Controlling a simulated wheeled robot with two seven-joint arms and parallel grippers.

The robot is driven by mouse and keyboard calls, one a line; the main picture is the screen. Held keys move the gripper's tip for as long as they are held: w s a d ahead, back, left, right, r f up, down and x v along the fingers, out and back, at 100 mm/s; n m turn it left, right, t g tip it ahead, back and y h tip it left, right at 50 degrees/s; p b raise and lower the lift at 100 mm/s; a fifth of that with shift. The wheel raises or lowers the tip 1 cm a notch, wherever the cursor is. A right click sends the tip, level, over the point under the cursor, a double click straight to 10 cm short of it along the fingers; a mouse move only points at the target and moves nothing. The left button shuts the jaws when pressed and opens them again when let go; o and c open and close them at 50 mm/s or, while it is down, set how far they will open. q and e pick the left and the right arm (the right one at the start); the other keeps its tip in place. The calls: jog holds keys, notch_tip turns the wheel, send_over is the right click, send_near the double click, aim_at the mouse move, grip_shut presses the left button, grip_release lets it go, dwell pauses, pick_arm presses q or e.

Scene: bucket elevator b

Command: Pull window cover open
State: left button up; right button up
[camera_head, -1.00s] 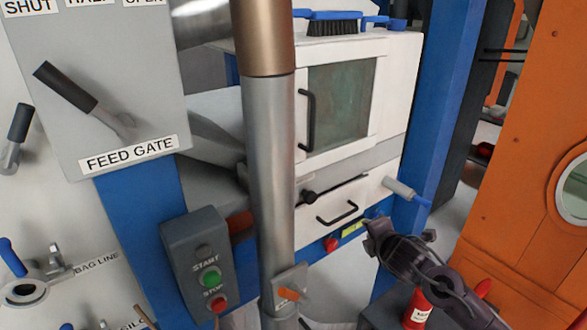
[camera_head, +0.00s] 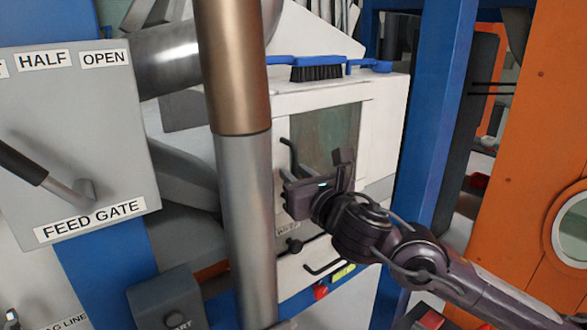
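The window cover (camera_head: 283,108) is a white framed panel with a murky green-grey pane (camera_head: 330,125), on the front of a white cabinet. It looks closed. Its black vertical bar handle (camera_head: 289,152) is on the left side of the frame; its upper end shows, and the lower part is hidden behind my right gripper. My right gripper (camera_head: 318,178) is in front of the lower part of the cover, right by the handle. Its fingers look apart; I cannot tell whether they touch the handle. My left gripper is out of view.
A thick vertical pipe (camera_head: 247,210) stands just left of the cover. A drawer handle (camera_head: 324,268) and a red knob (camera_head: 320,292) are below. A blue brush (camera_head: 317,70) lies on the cabinet top. A blue post (camera_head: 437,120) and orange panel (camera_head: 545,130) stand right.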

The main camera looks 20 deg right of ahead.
jog(key=shift+w+a, duration=0.1)
jog(key=shift+w, duration=0.5)
grip_shut()
